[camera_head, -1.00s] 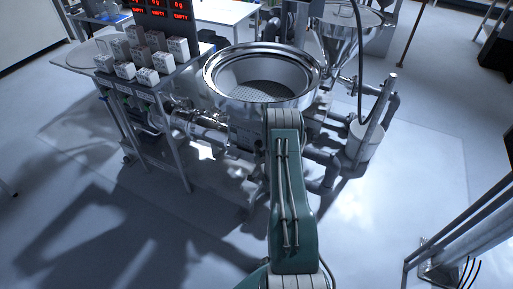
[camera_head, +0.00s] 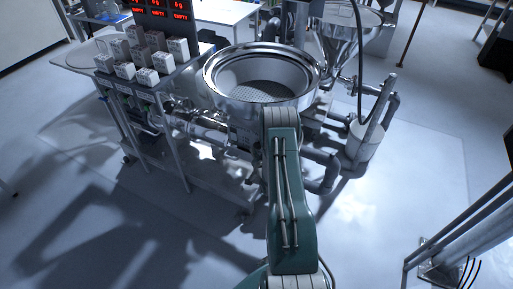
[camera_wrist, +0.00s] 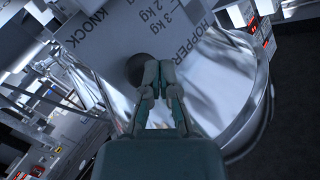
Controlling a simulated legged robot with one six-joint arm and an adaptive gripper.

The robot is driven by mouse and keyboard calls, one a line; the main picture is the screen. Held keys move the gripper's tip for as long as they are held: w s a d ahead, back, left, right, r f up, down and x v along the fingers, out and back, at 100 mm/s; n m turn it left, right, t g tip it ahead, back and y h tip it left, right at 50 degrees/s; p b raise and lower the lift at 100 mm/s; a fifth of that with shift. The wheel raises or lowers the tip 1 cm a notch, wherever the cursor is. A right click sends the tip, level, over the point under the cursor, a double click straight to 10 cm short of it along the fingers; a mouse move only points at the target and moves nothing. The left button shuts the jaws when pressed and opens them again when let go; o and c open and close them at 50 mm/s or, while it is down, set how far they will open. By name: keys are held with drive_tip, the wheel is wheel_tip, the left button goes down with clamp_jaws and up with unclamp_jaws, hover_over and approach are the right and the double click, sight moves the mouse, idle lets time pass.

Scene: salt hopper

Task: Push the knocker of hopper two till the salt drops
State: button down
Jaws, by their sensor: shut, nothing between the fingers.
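In the wrist view, a shiny metal hopper (camera_wrist: 232,75) fills the right middle. A pale plate (camera_wrist: 165,28) on it reads "KNOCK", "2 kg", "3 kg" and "HOPPER"; the number after that word is not readable. A dark round spot (camera_wrist: 135,68), which looks like the knocker, is just below the lettering. My gripper (camera_wrist: 158,72) is shut and empty, its fingertips over the right edge of that spot. I cannot tell whether they touch it. In the head view, a conical metal hopper (camera_head: 343,36) stands at the back right; my gripper is not visible there.
A wide round sieve vessel (camera_head: 215,85) stands in front of the hopper, close by my arm. A table (camera_head: 80,60) with several small boxes (camera_head: 147,77) and red "EMPTY" displays (camera_head: 180,10) is at the left. Pipes and a white bucket (camera_head: 365,140) are at the right.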

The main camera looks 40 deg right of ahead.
drive_tip(key=shift+s+a, duration=0.3)
drive_tip(key=shift+a, duration=0.5)
drive_tip(key=shift+s+a, duration=0.35)
drive_tip(key=shift+a, duration=0.4)
drive_tip(key=shift+s+a, duration=0.3)
drive_tip(key=shift+a, duration=0.5)
